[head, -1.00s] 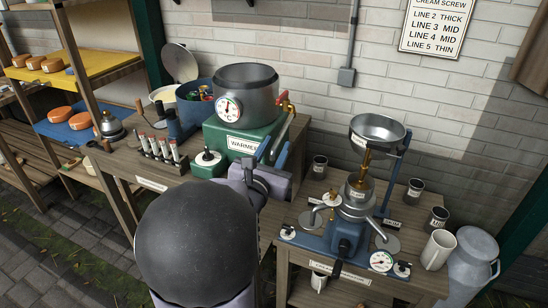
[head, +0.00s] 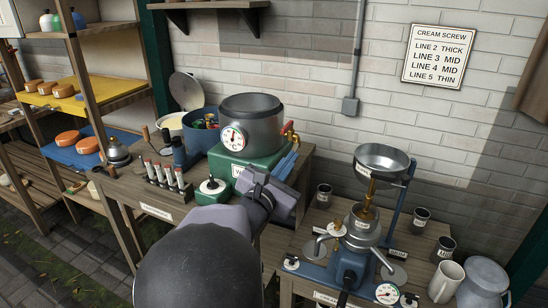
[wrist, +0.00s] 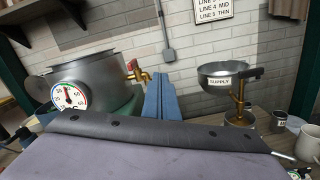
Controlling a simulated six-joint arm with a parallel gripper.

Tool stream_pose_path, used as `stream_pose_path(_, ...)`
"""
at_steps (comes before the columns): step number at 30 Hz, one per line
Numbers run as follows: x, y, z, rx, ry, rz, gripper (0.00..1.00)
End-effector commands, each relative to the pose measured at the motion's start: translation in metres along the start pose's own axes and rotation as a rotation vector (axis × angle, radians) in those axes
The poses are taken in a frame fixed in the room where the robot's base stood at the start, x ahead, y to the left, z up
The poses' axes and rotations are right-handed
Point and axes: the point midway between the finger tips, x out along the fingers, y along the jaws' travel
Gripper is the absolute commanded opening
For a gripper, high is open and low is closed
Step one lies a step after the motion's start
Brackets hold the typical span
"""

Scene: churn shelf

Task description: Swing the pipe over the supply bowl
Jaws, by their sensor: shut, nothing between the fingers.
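The supply bowl (head: 383,158) is a wide grey metal bowl at the right, on a blue post above the brass-topped machine. In the wrist view the bowl (wrist: 229,69) shows its SUPPLY label. A brass tap with a red handle (head: 290,135) sticks out from the right side of the grey warmer pot (head: 250,122). It also shows in the wrist view (wrist: 137,72); I cannot tell whether this is the pipe. My gripper (head: 286,163) is shut and empty, its blue fingers together. It is in front of the tap, left of and apart from the bowl.
The green warmer base (head: 228,168) and a row of small tubes (head: 165,177) stand on the left bench. Dark cups (head: 323,195), a white mug (head: 445,281) and a grey churn (head: 484,284) surround the machine. A brick wall (head: 320,80) stands behind.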

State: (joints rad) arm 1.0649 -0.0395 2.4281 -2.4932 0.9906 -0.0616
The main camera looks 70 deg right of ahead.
Motion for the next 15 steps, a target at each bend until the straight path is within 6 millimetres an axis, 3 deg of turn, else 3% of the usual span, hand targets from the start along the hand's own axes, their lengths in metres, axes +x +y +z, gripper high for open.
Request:
stream_pose_path(1, 0.01, 0.004, 0.023, 0.077, -0.029, -0.041, 0.0)
stream_pose_path(6, 0.036, -0.001, 0.081, 0.438, -0.161, -0.236, 0.0)
stream_pose_path(10, 0.046, -0.006, 0.109, 0.733, -0.259, -0.395, 0.0)
stream_pose_path(15, 0.045, -0.002, 0.121, 1.11, -0.368, -0.612, 0.0)
